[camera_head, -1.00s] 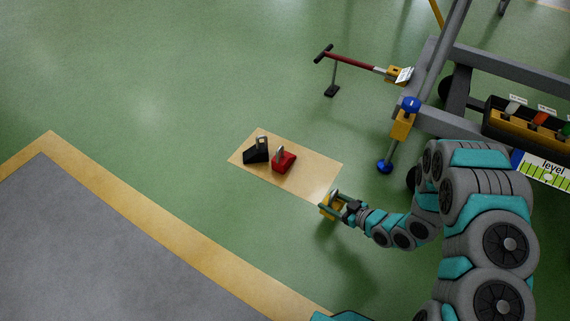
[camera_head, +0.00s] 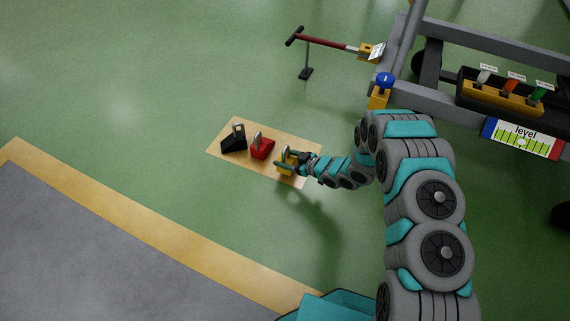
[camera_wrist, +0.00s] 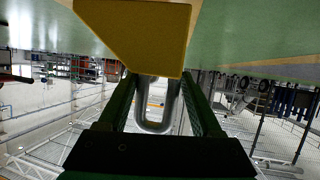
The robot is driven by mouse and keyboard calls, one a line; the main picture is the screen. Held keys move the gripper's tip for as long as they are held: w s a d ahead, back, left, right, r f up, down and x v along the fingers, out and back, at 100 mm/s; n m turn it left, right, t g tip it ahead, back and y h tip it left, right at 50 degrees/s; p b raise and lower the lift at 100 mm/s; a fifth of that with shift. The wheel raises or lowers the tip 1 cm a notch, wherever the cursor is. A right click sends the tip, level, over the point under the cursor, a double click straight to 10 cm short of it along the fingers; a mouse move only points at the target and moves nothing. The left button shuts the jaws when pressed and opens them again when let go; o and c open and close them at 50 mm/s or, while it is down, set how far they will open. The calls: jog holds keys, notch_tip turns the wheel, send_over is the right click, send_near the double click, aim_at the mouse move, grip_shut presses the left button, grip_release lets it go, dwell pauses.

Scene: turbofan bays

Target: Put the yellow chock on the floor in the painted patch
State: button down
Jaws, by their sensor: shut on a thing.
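The yellow chock (camera_head: 286,163) is in my gripper (camera_head: 289,162), at the right part of the painted patch (camera_head: 262,172), a tan rectangle on the green floor. In the wrist view the yellow chock (camera_wrist: 140,32) fills the top middle, with its metal loop handle between the two green fingers of my gripper (camera_wrist: 160,95). My gripper is shut on that handle. I cannot tell whether the chock touches the floor. A red chock (camera_head: 262,148) and a black chock (camera_head: 233,138) stand on the patch, to the left of the yellow one.
A grey wheeled frame (camera_head: 470,42) with a tool rack (camera_head: 500,97) and a level sign (camera_head: 521,138) stands at the upper right. A red-handled tow bar (camera_head: 322,41) reaches left from it. Green floor is clear left of and below the patch.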

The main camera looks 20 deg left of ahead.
jog(key=shift+a+f+b, duration=0.1)
jog(key=shift+f+b, duration=0.25)
jog(key=shift+f, duration=1.45)
jog(key=shift+w+r, duration=0.1)
jog(key=shift+c, duration=0.2)
grip_release()
jog(key=p+v, duration=0.1)
jog(key=v, duration=1.1)
